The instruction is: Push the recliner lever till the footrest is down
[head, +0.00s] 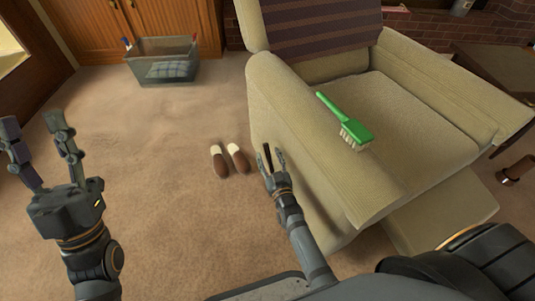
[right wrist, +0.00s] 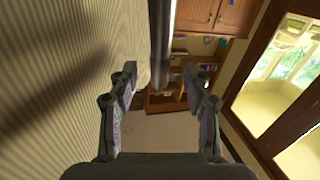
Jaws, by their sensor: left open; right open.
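The recliner (head: 300,130) is beige and stands at the right in the head view. Its footrest (head: 445,212) sticks out from the front, below the seat. The lever (head: 267,155) is a dark bar beside the chair's near side; in the right wrist view it is a grey rod (right wrist: 161,40) coming down from the top edge. My right gripper (head: 271,158) is open beside the armrest, with the lever's end between or just beyond its fingers; I cannot tell whether they touch. My left gripper (head: 38,140) is open and empty over the carpet at the left.
A green brush (head: 345,122) lies on the recliner's armrest. Slippers (head: 230,160) lie on the carpet left of the chair. A grey basket (head: 163,62) stands by the wooden cabinet (head: 130,25). A dark table (head: 495,65) stands at the right. The carpet at the left is clear.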

